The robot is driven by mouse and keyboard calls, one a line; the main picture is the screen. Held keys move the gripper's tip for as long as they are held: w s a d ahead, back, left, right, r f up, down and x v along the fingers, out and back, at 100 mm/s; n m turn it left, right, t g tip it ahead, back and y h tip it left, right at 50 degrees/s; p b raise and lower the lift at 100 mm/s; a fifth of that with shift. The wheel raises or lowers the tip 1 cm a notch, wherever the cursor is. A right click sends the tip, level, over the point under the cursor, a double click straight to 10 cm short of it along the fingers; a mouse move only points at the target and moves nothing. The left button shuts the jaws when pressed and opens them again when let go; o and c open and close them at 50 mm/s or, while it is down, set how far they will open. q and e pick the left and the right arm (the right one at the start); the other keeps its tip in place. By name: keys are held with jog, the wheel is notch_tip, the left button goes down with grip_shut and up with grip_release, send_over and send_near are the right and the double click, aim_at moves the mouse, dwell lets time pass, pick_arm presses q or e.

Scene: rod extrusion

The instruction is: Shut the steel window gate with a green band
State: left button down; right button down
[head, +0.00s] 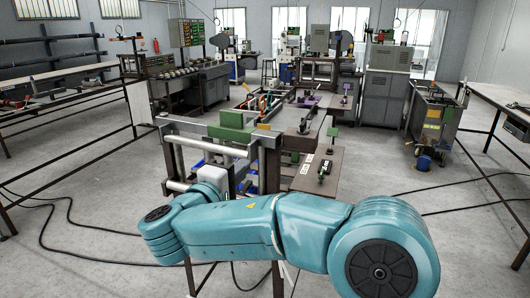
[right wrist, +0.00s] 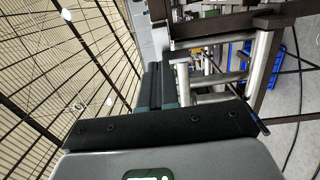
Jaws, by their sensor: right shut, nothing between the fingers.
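The steel window gate (head: 212,148) stands in front of me in the head view, a frame of pale steel bars with a green band (head: 232,127) along its upper part. Its steel bars also show in the right wrist view (right wrist: 262,62), right of the fingers. My right gripper (right wrist: 158,75) is shut and empty, its dark fingers together beside the bars. In the head view my right gripper (head: 213,175) is at the lower part of the frame, partly behind my arm. I cannot tell whether it touches the gate. My left gripper is not in view.
A brown machine table (head: 318,175) with small green and black fittings stands right of the gate. Blue bins (head: 197,165) lie behind the bars. Black cables (head: 75,232) run over the floor at left.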

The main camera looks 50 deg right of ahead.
aim_at(271, 145)
jog(key=p+x, duration=0.3)
jog(key=x, duration=0.9)
jog(key=d, duration=0.1)
jog(key=d+t+b, duration=0.1)
jog(key=d+b, duration=0.1)
jog(key=shift+w+d+f+n+t+y, duration=0.2)
jog(key=shift+w+d+n+t+y, duration=0.1)
jog(key=shift+w+d+n, duration=0.1)
jog(key=shift+d+r+b, duration=0.15)
jog(key=shift+d+b, duration=0.15)
jog(key=shift+b, duration=0.05)
jog(key=shift+a+r+n+t, duration=0.1)
jog(key=shift+r+n+t, duration=0.2)
jog(key=shift+r, duration=0.15)
